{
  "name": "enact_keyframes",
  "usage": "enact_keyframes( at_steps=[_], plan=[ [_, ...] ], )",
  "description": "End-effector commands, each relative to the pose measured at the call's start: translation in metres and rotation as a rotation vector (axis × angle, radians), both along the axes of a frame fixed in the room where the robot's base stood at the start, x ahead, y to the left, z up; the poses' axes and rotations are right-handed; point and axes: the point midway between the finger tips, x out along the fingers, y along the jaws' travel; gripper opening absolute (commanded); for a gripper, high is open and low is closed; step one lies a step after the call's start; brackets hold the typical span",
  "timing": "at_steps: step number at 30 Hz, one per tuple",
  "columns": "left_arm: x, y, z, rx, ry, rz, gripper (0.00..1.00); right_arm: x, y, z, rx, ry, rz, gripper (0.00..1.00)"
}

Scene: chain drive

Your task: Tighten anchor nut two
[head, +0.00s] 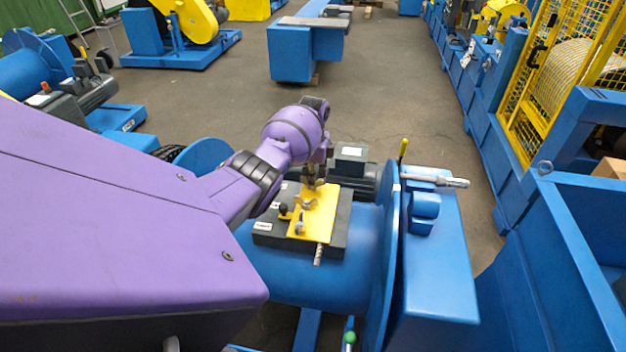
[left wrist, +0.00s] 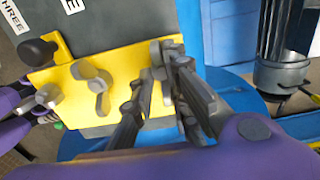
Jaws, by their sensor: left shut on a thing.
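A yellow plate (head: 320,200) lies on a dark grey block (head: 270,238) on top of a blue cylindrical housing. My left gripper (head: 313,184) is over the plate's far end. In the left wrist view its fingers (left wrist: 166,62) are shut on a grey wing nut (left wrist: 157,58), which they partly hide. A middle wing nut (left wrist: 98,86) and another wing nut (left wrist: 45,98) stand free on the plate. A black knob (left wrist: 37,50) sits at the plate's edge. A label on the block reads THREE; I cannot tell which nut is number two. My right gripper is not in view.
A blue disc flange (head: 392,240) and a blue box-shaped base (head: 440,270) stand right of the plate. A dark motor (head: 355,182) is behind it. A yellow-caged machine (head: 560,75) is at the right.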

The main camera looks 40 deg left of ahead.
Motion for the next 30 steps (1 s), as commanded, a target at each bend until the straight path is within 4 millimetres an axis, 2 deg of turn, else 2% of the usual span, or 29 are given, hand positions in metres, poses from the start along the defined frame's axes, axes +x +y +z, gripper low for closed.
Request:
enact_keyframes(
  at_steps=[1,6,7,10,18,22,26,30],
  plan=[
    [0.01,0.005,0.013,0.014,-0.032,-0.001,0.0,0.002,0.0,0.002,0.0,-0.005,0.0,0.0],
    [0.01,0.005,0.014,0.013,-0.033,0.0,0.0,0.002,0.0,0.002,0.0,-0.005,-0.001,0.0],
    [0.01,0.005,0.014,0.013,-0.033,0.0,0.16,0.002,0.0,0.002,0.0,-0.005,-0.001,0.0],
    [0.01,0.005,0.013,0.012,-0.032,0.0,0.27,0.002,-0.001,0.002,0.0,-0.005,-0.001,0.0],
    [0.005,0.002,0.006,0.006,-0.018,0.0,0.27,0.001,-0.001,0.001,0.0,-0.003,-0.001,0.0],
    [0.005,0.002,0.01,0.007,-0.017,0.0,0.27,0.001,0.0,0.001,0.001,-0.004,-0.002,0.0],
    [0.006,0.002,0.029,0.007,-0.019,-0.002,0.27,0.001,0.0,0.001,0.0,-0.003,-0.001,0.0],
    [0.006,0.003,0.06,0.009,-0.021,-0.001,0.27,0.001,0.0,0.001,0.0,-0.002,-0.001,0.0]
  ],
)
